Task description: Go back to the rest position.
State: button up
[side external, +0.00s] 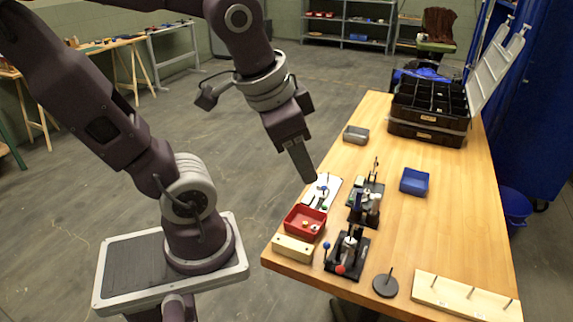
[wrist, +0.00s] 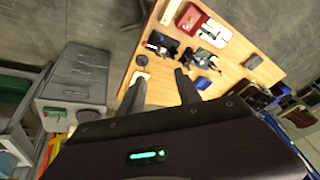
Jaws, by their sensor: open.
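My gripper (side external: 309,178) is raised above the left edge of the wooden table in the side external view, pointing down and tilted. It hangs above the small white board and near the red tray, with nothing seen between its fingers. In the wrist view, the two dark fingers (wrist: 161,86) stand apart, with the table edge and floor visible beyond them. The wooden table (side external: 440,215) bears the work pieces.
Two black fixtures (side external: 347,252) (side external: 366,203), a red tray (side external: 304,222), a blue bin (side external: 414,181), a grey tray (side external: 355,134) and a pegged wooden board (side external: 465,298) sit on the table. An open black toolbox (side external: 430,105) stands at the back. The table's middle is clear.

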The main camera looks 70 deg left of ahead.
jog(key=shift+n+t+h, duration=0.5)
jog(key=shift+n+h, duration=0.1)
jog(key=s+d, duration=0.1)
jog(key=s+d+r, duration=0.1)
jog(key=s, duration=0.1)
jog(key=shift+s+d, duration=0.25)
jog(key=shift+s, duration=0.05)
